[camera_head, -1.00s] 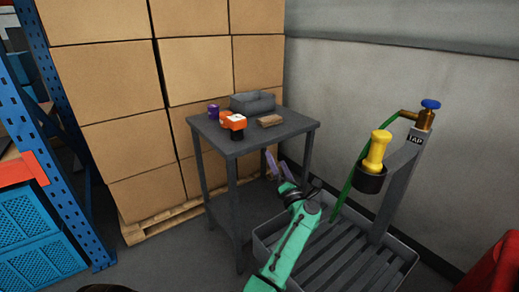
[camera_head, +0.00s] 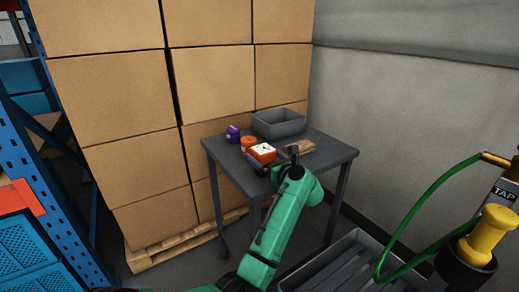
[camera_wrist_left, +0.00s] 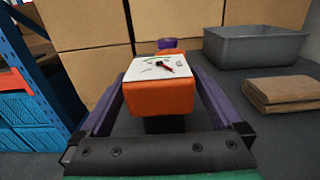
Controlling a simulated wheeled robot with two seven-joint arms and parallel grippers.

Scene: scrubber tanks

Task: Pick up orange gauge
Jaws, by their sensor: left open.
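The orange gauge (camera_head: 262,152) has a white dial face and a dark base, and stands near the front of a small grey table (camera_head: 338,153). In the left wrist view the orange gauge (camera_wrist_left: 160,98) sits between the two purple fingers, its dial facing up. My left gripper (camera_head: 272,160) is open around the gauge at the table's front edge. It also shows in the left wrist view (camera_wrist_left: 160,90). I cannot tell whether either finger touches the gauge. My right gripper is not in view.
A purple item (camera_head: 233,133) and another orange item (camera_head: 248,143) stand behind the gauge. A grey bin (camera_head: 278,124) and a folded brown cloth (camera_head: 300,146) lie to the right. Stacked boxes (camera_head: 212,85) rise behind; a yellow-handled tool (camera_head: 488,235) stands at right.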

